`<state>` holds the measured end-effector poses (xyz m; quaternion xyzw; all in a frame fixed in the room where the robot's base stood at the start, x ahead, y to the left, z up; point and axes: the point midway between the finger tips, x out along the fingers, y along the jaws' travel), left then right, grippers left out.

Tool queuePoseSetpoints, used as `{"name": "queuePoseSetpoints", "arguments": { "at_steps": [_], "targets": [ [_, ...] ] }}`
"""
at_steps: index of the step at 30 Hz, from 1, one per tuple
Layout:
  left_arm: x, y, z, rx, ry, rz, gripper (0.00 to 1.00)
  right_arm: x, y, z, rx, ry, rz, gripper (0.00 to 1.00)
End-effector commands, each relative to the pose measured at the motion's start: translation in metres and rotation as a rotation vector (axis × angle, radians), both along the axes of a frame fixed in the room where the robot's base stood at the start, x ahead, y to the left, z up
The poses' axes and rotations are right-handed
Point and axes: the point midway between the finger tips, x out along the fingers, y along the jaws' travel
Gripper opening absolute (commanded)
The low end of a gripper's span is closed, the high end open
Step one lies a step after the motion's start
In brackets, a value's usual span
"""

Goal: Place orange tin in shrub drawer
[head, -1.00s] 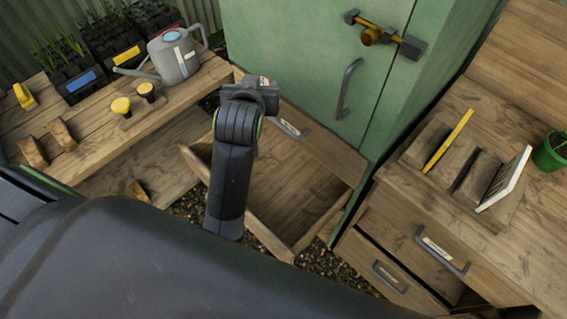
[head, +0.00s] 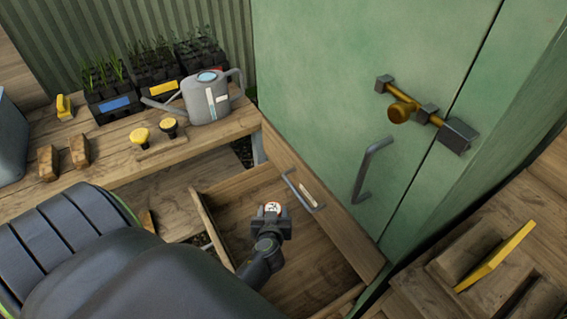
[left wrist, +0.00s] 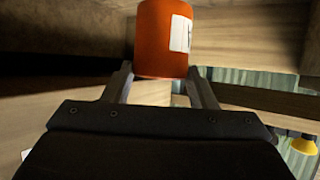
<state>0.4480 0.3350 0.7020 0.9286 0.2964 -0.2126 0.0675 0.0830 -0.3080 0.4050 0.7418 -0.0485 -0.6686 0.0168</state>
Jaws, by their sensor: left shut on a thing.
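The orange tin (left wrist: 160,45) stands out in the left wrist view, with a white label on its right side. My left gripper (left wrist: 160,88) is shut on it. In the head view my left gripper (head: 271,222) is over the open wooden drawer (head: 320,255), and only a small pale and orange top of the tin (head: 272,208) shows. The drawer has a grey handle (head: 303,190) and a pale label on its front panel. Its visible floor is bare; my arm hides part of it. I cannot tell whether the tin touches the drawer.
A green cabinet (head: 330,80) with a grey handle and brass latch stands just beyond the drawer. A wooden bench (head: 110,160) at left holds a watering can (head: 207,98), seedling trays (head: 155,68) and yellow-topped stamps (head: 140,137). A yellow slab (head: 495,258) stands at right.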

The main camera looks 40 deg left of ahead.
Motion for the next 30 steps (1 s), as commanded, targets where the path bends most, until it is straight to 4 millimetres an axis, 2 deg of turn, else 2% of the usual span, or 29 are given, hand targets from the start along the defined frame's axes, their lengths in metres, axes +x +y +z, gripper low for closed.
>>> {"name": "queuePoseSetpoints", "arguments": {
  "at_steps": [1,3,8,15,29,30],
  "targets": [
    [0.001,0.0,-0.012,0.002,0.001,-0.002,0.25,0.0,0.002,-0.005,0.002,0.0,-0.001,0.36],
    [0.001,0.0,-0.021,0.002,0.0,-0.002,0.25,0.0,0.004,-0.008,0.005,0.0,-0.001,0.36],
    [0.001,0.0,-0.033,0.001,-0.002,0.0,0.25,0.001,0.008,-0.011,0.01,-0.002,-0.003,0.36],
    [0.002,0.0,-0.064,0.002,-0.001,0.0,0.25,0.001,0.006,-0.021,0.008,-0.003,-0.002,0.36],
    [0.001,0.0,-0.071,0.0,-0.003,0.001,0.25,0.002,0.0,-0.025,0.0,-0.003,0.0,0.36],
    [0.001,0.0,-0.07,0.0,-0.003,0.001,0.57,0.002,0.0,-0.023,0.0,-0.004,0.0,0.36]
  ]
}}
